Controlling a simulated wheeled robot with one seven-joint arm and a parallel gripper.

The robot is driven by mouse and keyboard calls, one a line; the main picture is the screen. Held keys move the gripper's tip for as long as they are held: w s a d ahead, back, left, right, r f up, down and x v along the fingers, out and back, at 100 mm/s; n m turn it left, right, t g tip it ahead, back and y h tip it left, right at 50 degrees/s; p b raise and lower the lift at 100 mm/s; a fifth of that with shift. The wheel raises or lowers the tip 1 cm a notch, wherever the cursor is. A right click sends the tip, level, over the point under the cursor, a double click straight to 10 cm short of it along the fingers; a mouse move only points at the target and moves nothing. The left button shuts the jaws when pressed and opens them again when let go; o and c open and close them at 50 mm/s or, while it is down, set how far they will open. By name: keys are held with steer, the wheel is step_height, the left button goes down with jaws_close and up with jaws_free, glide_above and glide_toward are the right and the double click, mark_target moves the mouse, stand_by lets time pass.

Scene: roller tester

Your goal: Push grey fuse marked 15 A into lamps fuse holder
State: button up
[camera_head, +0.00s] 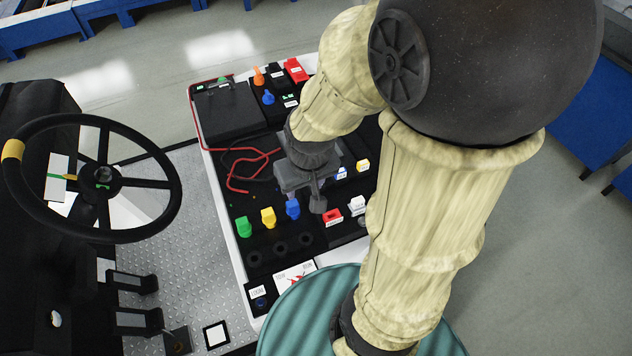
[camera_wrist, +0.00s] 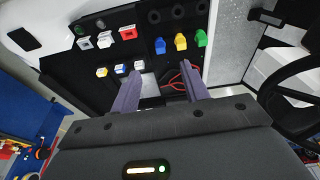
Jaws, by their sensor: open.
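My gripper (camera_head: 312,196) is above the black panel, its fingers pointing down. In the wrist view the two fingers (camera_wrist: 161,78) stand apart with nothing between them. A pale grey-white block (camera_wrist: 84,43) sits at the end of a row beside a white block (camera_wrist: 105,40) and a red block (camera_wrist: 128,32). Small white-labelled pieces with yellow (camera_wrist: 101,71) and blue (camera_wrist: 120,69) parts stand in another row. I cannot read a 15 A mark or a lamps label, so I cannot tell which piece is the grey fuse or which holder is for lamps.
Green (camera_head: 243,227), yellow (camera_head: 268,217) and blue (camera_head: 293,208) plugs stand in a row on the panel. A red cable (camera_head: 240,170) lies loose behind them, near a dark box (camera_head: 230,108). A steering wheel (camera_head: 103,115) is at the left.

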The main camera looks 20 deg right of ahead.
steer(key=w+d+f+n+g+h+b, duration=0.1)
steer(key=w+f+n+h+b, duration=0.1)
steer(key=w+f+n, duration=0.3)
steer(key=w+d+f+n+g+h+b, duration=0.1)
steer(key=w+f+n+b, duration=0.3)
steer(key=w+n, duration=0.8)
step_height(320, 180, down, 3)
steer(key=shift+w+d+r+n+g+h, duration=0.25)
steer(key=shift+w+d+h, duration=0.55)
steer(key=shift+w, duration=0.4)
steer(key=shift+f, duration=0.15)
steer(key=p+x, duration=0.2)
steer(key=x, duration=1)
steer(key=shift+f, duration=0.1)
steer(key=shift+d+p+x, duration=0.2)
steer(key=shift+p+x, duration=0.95)
steer(key=shift+x, duration=1.4)
steer(key=shift+w, duration=0.2)
